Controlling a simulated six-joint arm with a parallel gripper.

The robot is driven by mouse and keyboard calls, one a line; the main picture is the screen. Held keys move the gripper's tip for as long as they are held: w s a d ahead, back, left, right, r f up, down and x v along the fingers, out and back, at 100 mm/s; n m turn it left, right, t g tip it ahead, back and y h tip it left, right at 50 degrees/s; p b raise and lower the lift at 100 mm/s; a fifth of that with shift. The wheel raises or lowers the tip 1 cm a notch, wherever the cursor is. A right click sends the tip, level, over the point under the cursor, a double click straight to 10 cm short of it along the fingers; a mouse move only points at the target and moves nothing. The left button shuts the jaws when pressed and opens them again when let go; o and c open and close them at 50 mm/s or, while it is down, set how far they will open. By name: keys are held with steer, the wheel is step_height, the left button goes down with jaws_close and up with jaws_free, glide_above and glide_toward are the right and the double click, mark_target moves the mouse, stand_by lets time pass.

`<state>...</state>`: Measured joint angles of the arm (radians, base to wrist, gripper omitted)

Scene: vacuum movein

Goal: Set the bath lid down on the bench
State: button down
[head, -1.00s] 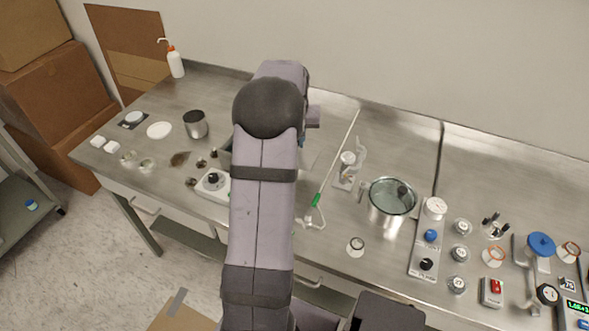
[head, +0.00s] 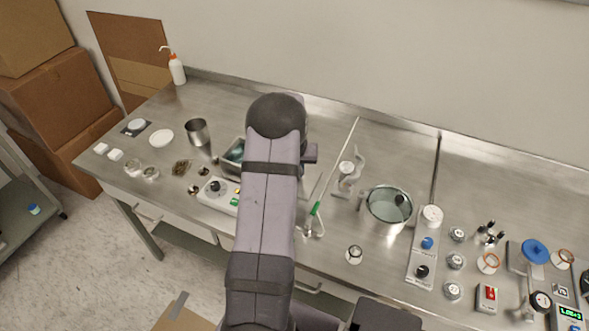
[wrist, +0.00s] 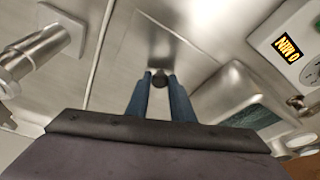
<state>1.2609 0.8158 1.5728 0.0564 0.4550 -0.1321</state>
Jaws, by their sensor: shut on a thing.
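My gripper (wrist: 160,82) shows in the wrist view with its two blue fingers shut on the dark round knob of the bath lid (wrist: 165,48). The lid is a flat, shiny steel plate; its outline blends with the steel bench (head: 340,105), and I cannot tell whether it touches the bench. The open bath (head: 236,153), a steel tub with teal liquid, stands left of my arm in the head view. It also shows to the right of the fingers in the wrist view (wrist: 237,92). In the head view, my arm hides the gripper and most of the lid.
A white control box (head: 217,190) stands in front of the bath. A glass valve (head: 348,175), a green-marked tube (head: 314,212) and a round steel pot (head: 388,207) stand right of my arm. A steel beaker (head: 196,132) is left. The bench behind my arm is clear.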

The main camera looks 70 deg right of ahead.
steer(key=shift+f, duration=0.15)
steer(key=shift+f, duration=0.1)
steer(key=c, duration=1.5)
jaws_free()
steer(key=shift+c, duration=0.2)
steer(key=shift+a+r, duration=0.15)
steer(key=shift+r, duration=0.55)
steer(key=b+v, duration=0.3)
steer(key=v, duration=0.8)
